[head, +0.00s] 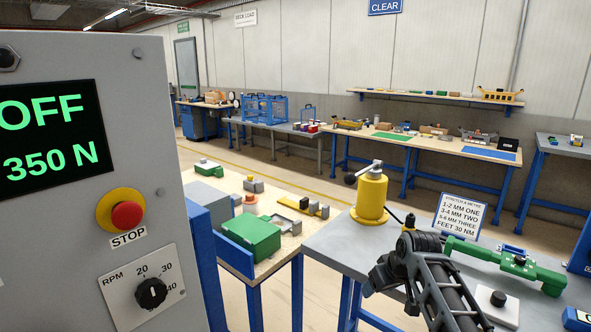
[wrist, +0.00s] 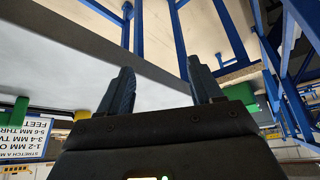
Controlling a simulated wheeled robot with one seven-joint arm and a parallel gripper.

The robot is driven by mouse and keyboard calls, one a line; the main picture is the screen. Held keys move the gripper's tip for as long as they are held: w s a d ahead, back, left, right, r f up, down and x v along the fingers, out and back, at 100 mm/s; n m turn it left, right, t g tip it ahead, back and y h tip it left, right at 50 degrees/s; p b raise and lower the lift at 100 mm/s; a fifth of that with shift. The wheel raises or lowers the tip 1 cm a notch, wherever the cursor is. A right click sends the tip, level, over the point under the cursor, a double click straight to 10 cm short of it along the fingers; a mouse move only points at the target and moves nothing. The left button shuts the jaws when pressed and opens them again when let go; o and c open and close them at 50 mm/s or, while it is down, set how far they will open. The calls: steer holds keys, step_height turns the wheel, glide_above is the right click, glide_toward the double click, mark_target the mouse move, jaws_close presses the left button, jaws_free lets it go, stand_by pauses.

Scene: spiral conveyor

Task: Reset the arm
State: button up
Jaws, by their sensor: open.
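My arm reaches in from the bottom right of the head view, and my gripper (head: 372,284) hangs at the front edge of the grey bench (head: 335,240). In the wrist view my gripper (wrist: 160,85) shows two dark fingers set well apart, with nothing between them. The fingers point towards the blue legs and pale floor past the bench edge. Part of the gripper in the head view is dark and hard to make out.
A yellow cylinder (head: 371,197), a lettered sign (head: 460,214) and a green tool (head: 505,262) stand on the grey bench close to my arm. A control panel (head: 95,190) reading OFF fills the left. A wooden bench with a green box (head: 250,238) stands between.

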steer(key=s+a+f+t, duration=0.1)
steer(key=s+f, duration=0.6)
steer(key=f, duration=0.1)
steer(key=s+a+f+m+t, duration=0.1)
steer(key=s+f+t, duration=0.15)
steer(key=s, duration=0.95)
steer(key=s+f+m+t, duration=0.1)
steer(key=s+f, duration=0.3)
steer(key=s, duration=0.9)
steer(key=s+r+t, duration=0.1)
steer(key=s+r, duration=0.2)
steer(key=s, duration=0.3)
steer(key=s+d+r+m+t+h, duration=0.1)
steer(key=s+r, duration=0.2)
steer(key=s, duration=0.3)
steer(key=s+r+t, duration=0.1)
steer(key=s+r, duration=0.2)
steer(key=s, duration=0.3)
steer(key=s+r+t, duration=0.1)
steer(key=s+r, duration=0.4)
steer(key=r, duration=0.3)
steer(key=s+d+r+t, duration=0.1)
steer(key=s+r, duration=0.5)
steer(key=r, duration=0.3)
steer(key=shift+r+m+h+b, duration=0.15)
steer(key=shift+m+h+b, duration=0.15)
steer(key=shift+b, duration=0.1)
